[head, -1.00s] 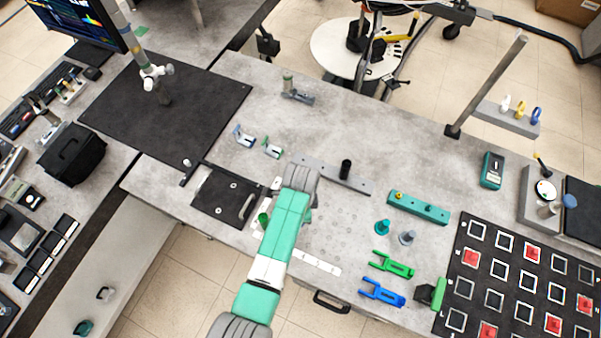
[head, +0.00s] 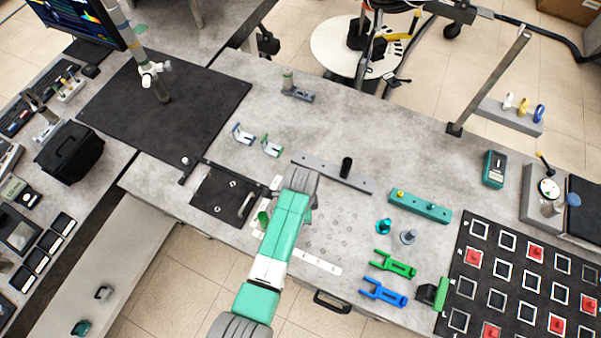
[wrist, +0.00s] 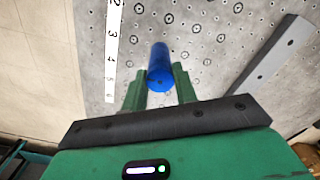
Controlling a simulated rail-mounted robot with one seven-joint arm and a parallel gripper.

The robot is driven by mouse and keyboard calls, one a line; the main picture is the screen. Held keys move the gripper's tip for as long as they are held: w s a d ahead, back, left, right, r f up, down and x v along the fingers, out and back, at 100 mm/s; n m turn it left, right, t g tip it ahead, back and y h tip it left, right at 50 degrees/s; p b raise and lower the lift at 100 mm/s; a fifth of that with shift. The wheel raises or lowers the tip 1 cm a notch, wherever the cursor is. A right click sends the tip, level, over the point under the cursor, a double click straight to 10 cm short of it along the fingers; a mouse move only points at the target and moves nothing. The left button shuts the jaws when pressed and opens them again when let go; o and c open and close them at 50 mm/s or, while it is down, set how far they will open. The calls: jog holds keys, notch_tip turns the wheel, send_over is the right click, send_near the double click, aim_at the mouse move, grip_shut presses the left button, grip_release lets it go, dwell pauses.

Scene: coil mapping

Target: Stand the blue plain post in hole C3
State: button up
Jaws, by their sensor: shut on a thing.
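The blue plain post (wrist: 160,66) is between the green fingers of my gripper (wrist: 158,80) in the wrist view. My gripper is shut on it. A white number strip (wrist: 113,40) runs along the left of the grid. In the head view my arm covers the gripper and the post, and part of the hole grid (head: 340,222) shows to its right. I cannot make out which hole is C3.
A grey bar (head: 335,174) with a black post (head: 346,167) lies behind the grid. A teal block (head: 420,206), a teal peg (head: 384,226) and a grey peg (head: 408,237) stand to the right. Green (head: 395,264) and blue (head: 384,291) forked pieces lie near the front edge.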

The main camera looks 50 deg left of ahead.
jog(key=shift+f, duration=0.5)
dwell(0.7)
jog(key=m, duration=0.5)
jog(key=shift+f, duration=0.1)
grip_shut()
jog(key=o, duration=1.2)
grip_release()
jog(key=shift+c, duration=0.2)
notch_tip(320, 180, up, 8)
jog(key=shift+f, duration=0.1)
